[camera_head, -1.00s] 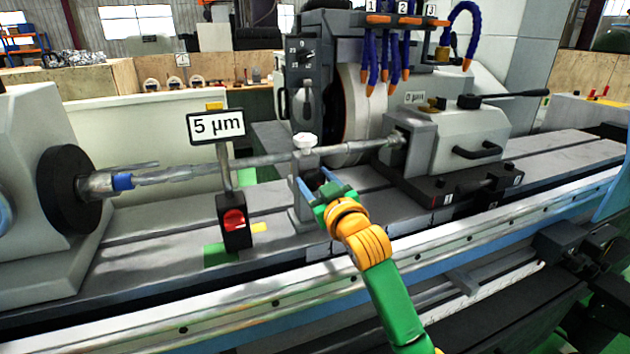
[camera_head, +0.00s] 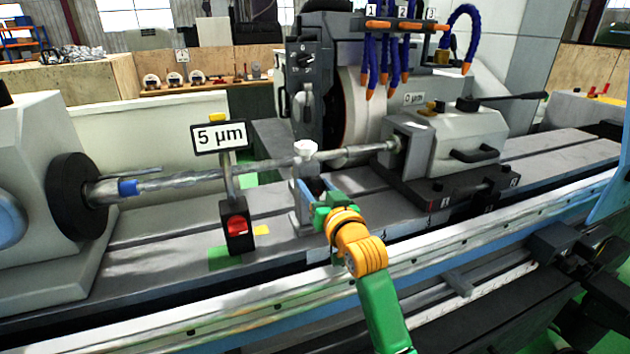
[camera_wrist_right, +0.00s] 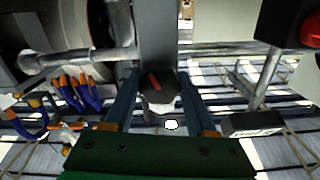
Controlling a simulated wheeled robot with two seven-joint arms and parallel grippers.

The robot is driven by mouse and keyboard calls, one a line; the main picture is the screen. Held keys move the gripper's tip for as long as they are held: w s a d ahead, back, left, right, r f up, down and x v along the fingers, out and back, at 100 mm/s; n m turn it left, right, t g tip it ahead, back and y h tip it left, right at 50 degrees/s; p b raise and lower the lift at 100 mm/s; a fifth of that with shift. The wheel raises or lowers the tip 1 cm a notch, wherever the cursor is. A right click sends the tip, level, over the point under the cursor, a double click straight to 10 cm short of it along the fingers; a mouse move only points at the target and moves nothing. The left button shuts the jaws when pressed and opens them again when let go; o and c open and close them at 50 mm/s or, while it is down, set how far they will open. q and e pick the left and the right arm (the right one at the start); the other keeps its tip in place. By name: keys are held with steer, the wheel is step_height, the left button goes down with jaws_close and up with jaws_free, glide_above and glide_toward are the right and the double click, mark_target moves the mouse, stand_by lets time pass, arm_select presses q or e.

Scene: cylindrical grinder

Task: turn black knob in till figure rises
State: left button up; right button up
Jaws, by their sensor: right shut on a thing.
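The steady rest (camera_head: 303,205) stands on the machine bed under the long workpiece bar, with a white knob (camera_head: 305,148) on top. My right gripper (camera_head: 312,187) reaches its front. In the right wrist view, the black knob (camera_wrist_right: 157,84) with an orange-red line lies between the two blue fingers of my right gripper (camera_wrist_right: 156,92), which is shut on it. The display sign (camera_head: 219,137) left of the steady rest reads 5 µm. My left gripper is not in view.
A dark stand with a red knob (camera_head: 237,226) carries the display. The chuck (camera_head: 75,194) holds the bar (camera_head: 200,180) at left, the tailstock (camera_head: 455,135) at right. The grinding wheel (camera_head: 358,108) is behind, with blue hoses (camera_head: 385,65) above.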

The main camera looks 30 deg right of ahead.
steer(key=shift+r+m+p, duration=0.1)
steer(key=shift+m+p, duration=0.45)
steer(key=shift+m, duration=0.35)
steer(key=o, duration=1.4)
steer(key=shift+c, duration=0.2)
steer(key=shift+s, duration=0.1)
steer(key=shift+s+a, duration=0.1)
steer(key=shift+s, duration=0.15)
steer(key=b+v, duration=0.1)
steer(key=v, duration=0.5)
steer(key=shift+s, duration=0.25)
